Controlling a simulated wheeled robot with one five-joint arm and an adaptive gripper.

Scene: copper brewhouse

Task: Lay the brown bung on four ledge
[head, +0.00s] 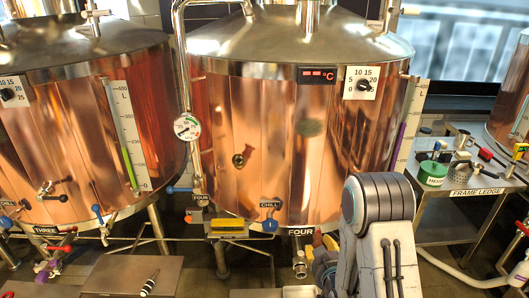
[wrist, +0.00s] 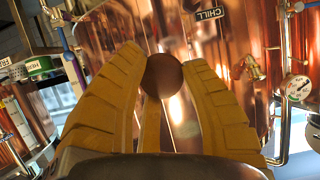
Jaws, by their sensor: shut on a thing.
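The brown bung (wrist: 162,76) is round and dark brown in the wrist view, between the yellow fingertips of my gripper (wrist: 163,70). My gripper is shut on it. In the head view my gripper (head: 325,243) is at the lower middle right, in front of the middle copper kettle, mostly hidden behind my arm; I cannot make out the bung there. A small ledge (head: 227,235) under the middle kettle, left of my gripper, bears a yellow block (head: 229,224). One FOUR label (head: 201,197) is above its left end, another (head: 301,231) nearer my gripper. My gripper is apart from this ledge.
The middle kettle (head: 270,150) has a CHILL valve (head: 270,224) and an outlet tap (head: 299,266) near my gripper. A frame ledge table (head: 450,213) at right holds a green tin (head: 433,174) and several other items. A brown flat top (head: 130,275) is at lower left.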

